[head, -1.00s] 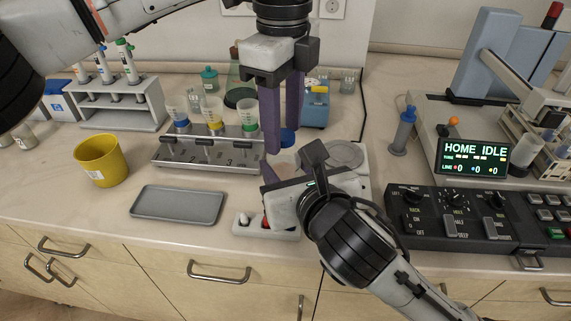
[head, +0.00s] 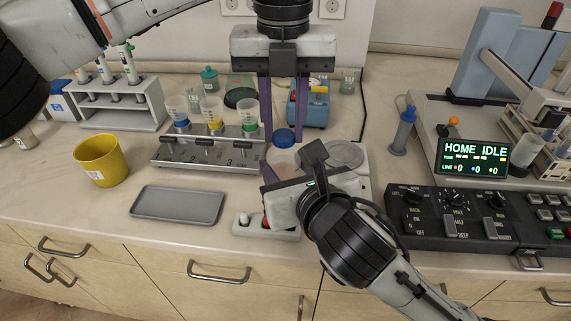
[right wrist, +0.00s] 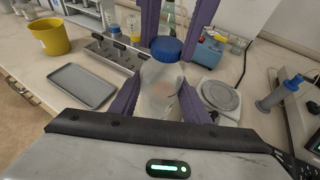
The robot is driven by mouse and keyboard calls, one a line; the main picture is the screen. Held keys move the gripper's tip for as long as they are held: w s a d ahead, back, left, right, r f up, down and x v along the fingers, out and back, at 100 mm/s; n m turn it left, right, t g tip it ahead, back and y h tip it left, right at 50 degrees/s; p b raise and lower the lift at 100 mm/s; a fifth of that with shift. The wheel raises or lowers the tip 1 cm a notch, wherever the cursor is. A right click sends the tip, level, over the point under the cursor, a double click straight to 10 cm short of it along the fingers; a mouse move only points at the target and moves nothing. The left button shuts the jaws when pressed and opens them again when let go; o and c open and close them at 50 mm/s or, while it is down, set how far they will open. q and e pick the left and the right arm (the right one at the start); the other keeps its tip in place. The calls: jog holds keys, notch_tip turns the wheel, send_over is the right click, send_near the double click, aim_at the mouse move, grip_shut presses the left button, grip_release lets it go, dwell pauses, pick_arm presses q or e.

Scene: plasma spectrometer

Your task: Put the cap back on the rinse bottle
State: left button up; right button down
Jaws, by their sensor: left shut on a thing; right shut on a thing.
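The rinse bottle (right wrist: 160,88) is a translucent, pale bottle standing upright between the purple fingers of my right gripper (right wrist: 161,104), which is shut on its body. In the head view the bottle (head: 283,160) is largely hidden by that gripper. The blue cap (right wrist: 166,49) is at the bottle's mouth; it also shows in the head view (head: 284,138). My left gripper (head: 283,142) points down from above with a finger on each side of the cap, shut on it. I cannot tell whether the cap is fully seated.
A grey rack with funnelled cups (head: 210,150), a grey tray (head: 178,205) and a yellow cup (head: 101,160) stand to the left. A round-plated device (head: 345,155) is right of the bottle, with a blue box (head: 314,108) behind. A control panel (head: 470,215) lies right.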

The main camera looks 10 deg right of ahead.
pick_arm(q)
jog(key=m, duration=1.7)
jog(key=shift+m, duration=0.4)
jog(key=m, duration=0.5)
jog(key=shift+m, duration=0.3)
jog(key=o, duration=1.2)
jog(key=shift+o, duration=0.2)
notch_tip(320, 180, up, 12)
